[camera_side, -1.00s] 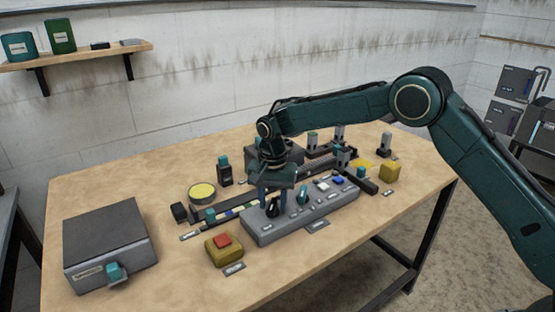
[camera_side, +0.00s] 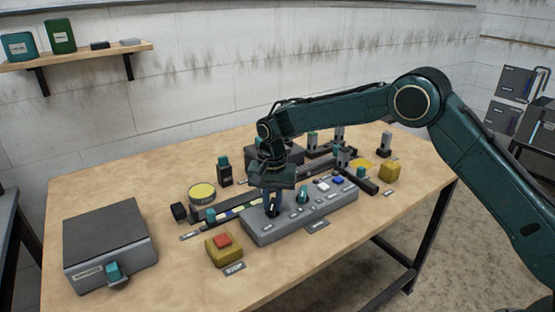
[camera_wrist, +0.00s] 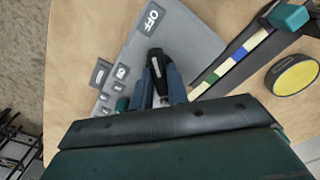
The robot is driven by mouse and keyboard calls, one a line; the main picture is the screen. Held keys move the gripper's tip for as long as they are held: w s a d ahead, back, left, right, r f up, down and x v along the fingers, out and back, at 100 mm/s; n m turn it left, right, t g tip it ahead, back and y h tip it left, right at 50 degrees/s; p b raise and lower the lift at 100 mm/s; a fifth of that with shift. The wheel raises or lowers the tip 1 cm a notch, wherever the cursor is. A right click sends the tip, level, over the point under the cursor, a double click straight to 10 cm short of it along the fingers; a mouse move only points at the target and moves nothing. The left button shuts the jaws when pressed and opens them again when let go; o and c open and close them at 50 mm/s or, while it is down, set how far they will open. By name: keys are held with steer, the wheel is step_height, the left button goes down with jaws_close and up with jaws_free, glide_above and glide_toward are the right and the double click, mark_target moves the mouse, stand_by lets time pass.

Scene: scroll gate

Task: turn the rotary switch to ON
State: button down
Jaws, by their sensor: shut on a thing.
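The rotary switch is a black knob (camera_wrist: 156,66) with a pale pointer line, on a grey control panel (camera_wrist: 188,42). In the wrist view its far end points towards the OFF label (camera_wrist: 152,17). My gripper (camera_wrist: 159,84) is shut on the knob, one blue finger on each side. In the side view my gripper (camera_side: 272,203) is low over the left end of the panel (camera_side: 262,233), and the knob is partly hidden between the fingers. I cannot make out an ON label.
A teal-handled switch (camera_side: 302,196) and white and blue buttons (camera_side: 337,181) stand along the same panel to the right. A yellow box with a red button (camera_side: 223,243) is in front left. A coloured strip (camera_side: 232,212) and a yellow-topped round tin (camera_side: 202,192) lie behind.

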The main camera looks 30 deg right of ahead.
steer(key=n, duration=1.7)
steer(key=shift+r+n, duration=0.1)
steer(key=shift+n, duration=0.2)
stand_by(0.4)
steer(key=c, duration=1.4)
jaws_free()
steer(key=shift+o, duration=0.2)
